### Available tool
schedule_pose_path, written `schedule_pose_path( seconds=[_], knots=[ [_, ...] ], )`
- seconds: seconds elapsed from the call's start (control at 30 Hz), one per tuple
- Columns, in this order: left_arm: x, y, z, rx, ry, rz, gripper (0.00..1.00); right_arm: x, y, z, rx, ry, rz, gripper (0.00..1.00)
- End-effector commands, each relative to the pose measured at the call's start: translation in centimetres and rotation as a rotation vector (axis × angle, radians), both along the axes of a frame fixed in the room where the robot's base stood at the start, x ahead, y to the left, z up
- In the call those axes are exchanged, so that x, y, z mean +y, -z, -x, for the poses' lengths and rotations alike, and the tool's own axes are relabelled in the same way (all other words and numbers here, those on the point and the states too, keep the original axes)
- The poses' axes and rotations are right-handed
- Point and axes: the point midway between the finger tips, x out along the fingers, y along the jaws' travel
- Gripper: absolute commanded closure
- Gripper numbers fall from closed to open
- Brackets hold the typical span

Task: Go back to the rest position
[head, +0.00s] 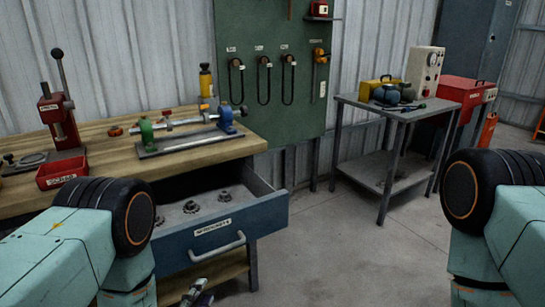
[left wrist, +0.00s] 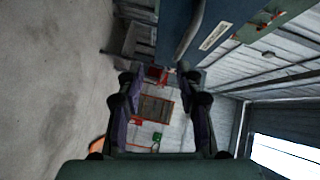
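My left gripper (head: 198,291) shows small at the bottom edge of the head view, below the handle of the open drawer (head: 270,215). In the left wrist view its two fingers (left wrist: 160,80) stand wide apart with nothing between them. The drawer's blue front and handle run past the upper right of that view, apart from the fingers. My right gripper is out of both views.
The drawer juts out from the wooden workbench (head: 110,150) with several metal parts inside. A red press (head: 60,118) and red bin (head: 62,172) stand on the bench. A grey metal table (head: 397,112) stands back right. The concrete floor (head: 340,255) between is clear.

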Motion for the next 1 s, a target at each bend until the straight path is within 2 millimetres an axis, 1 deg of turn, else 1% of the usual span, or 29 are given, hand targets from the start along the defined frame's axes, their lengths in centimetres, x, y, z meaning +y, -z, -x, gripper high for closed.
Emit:
schedule_pose_path(
  seconds=[0.03, 0.1, 0.17, 0.2, 0.27, 0.3, 0.37, 0.4, 0.43, 0.47, 0.5, 0.6, 0.7, 0.8, 0.83, 0.9, 1.0],
  knots=[
    [0.1, 1.6, 0.8, 0.096, -0.019, 0.077, 0.64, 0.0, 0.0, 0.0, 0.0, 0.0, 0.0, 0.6],
    [0.4, 4.1, 2.4, 0.252, -0.067, 0.198, 0.64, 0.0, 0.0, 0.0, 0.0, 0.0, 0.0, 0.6],
    [0.8, 6.1, 4.1, 0.385, -0.124, 0.299, 0.64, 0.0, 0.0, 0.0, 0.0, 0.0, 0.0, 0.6],
    [1.1, 7.3, 5.4, 0.473, -0.172, 0.366, 0.64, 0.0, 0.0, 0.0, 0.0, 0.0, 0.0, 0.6],
    [1.5, 9.0, 7.6, 0.603, -0.256, 0.46, 0.64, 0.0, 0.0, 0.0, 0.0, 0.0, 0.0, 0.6],
    [1.8, 10.0, 9.3, 0.69, -0.323, 0.522, 0.64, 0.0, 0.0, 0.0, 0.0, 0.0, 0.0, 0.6],
    [2.4, 11.3, 12.1, 0.814, -0.437, 0.61, 0.64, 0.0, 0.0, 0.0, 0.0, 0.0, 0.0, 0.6],
    [2.7, 11.9, 14.1, 0.895, -0.522, 0.664, 0.64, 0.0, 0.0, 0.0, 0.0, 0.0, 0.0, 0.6],
    [2.9, 12.3, 15.8, 0.952, -0.591, 0.703, 0.64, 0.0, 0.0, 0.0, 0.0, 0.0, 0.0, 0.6],
    [3.2, 12.6, 17.5, 1.007, -0.664, 0.74, 0.64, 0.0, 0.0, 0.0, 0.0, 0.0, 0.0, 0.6],
    [3.5, 12.8, 19.8, 1.077, -0.766, 0.782, 0.64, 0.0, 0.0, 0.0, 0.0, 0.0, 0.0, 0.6],
    [4.1, 12.5, 25.5, 1.216, -1.017, 0.857, 0.64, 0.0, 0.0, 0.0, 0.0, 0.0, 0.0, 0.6],
    [4.4, 11.4, 29.6, 1.3, -1.194, 0.877, 0.64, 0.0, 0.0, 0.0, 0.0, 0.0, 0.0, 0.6],
    [4.6, 10.1, 31.7, 1.341, -1.259, 0.865, 0.64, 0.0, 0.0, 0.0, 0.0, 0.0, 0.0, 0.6],
    [4.6, 9.8, 31.7, 1.339, -1.26, 0.867, 0.64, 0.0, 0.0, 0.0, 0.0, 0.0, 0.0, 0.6],
    [4.6, 9.7, 31.0, 1.326, -1.25, 0.877, 0.64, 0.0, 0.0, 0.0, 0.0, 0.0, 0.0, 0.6],
    [4.6, 9.7, 30.9, 1.324, -1.248, 0.877, 0.64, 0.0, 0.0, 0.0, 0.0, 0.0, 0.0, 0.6]
  ],
)
